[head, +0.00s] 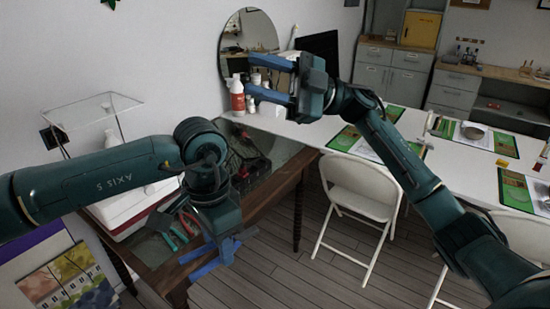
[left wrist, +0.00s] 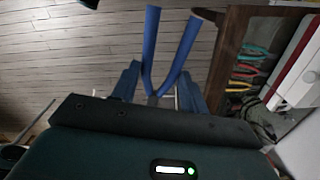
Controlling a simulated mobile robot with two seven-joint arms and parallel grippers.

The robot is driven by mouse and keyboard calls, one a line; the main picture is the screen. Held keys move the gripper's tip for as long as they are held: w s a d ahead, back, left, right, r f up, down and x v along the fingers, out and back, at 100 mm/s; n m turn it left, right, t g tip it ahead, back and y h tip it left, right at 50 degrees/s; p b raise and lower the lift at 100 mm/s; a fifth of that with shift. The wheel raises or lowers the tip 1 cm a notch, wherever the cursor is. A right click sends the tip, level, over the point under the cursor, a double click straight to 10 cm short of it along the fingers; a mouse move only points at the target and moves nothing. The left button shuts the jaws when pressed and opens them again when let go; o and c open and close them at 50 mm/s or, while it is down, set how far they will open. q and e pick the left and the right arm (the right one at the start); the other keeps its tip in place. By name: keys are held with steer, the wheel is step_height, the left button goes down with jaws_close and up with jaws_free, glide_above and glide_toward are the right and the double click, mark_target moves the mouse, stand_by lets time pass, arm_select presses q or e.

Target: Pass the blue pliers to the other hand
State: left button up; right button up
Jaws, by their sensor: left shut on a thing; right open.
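The blue pliers (left wrist: 150,48) are held between the fingers of my left gripper (left wrist: 160,88). Their two blue handles spread apart and point away from the gripper in the left wrist view; the head end is mostly hidden between the fingers. In the head view my left gripper (head: 210,259) points down in front of the dark wooden table, over the floor. The blue of pliers and fingers is hard to tell apart there. My right gripper (head: 256,78) is open and empty, higher up and farther back, its blue fingers pointing left toward the mirror.
A dark wooden table (head: 262,196) holds several hand tools (head: 178,236), also in the left wrist view (left wrist: 250,70), and a white box (head: 133,200). A white spray bottle with a red label (head: 237,98) stands behind my right gripper. A white folding chair (head: 360,188) stands right.

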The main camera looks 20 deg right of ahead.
steer(key=s+a+f+g+h, duration=0.3)
steer(key=a+g+h, duration=0.1)
steer(key=h, duration=0.2)
steer(key=m+h, duration=0.5)
steer(key=h, duration=0.6)
glide_toward(253, 228)
steer(key=x, duration=0.7)
steer(key=shift+s+a+f, duration=0.1)
steer(key=shift+a+f, duration=0.1)
steer(key=shift+f, duration=0.15)
steer(key=shift+c, duration=0.2)
jaws_close()
arm_select(q)
steer(key=o, duration=1.1)
steer(key=shift+o, duration=0.2)
steer(key=shift+r, duration=0.1)
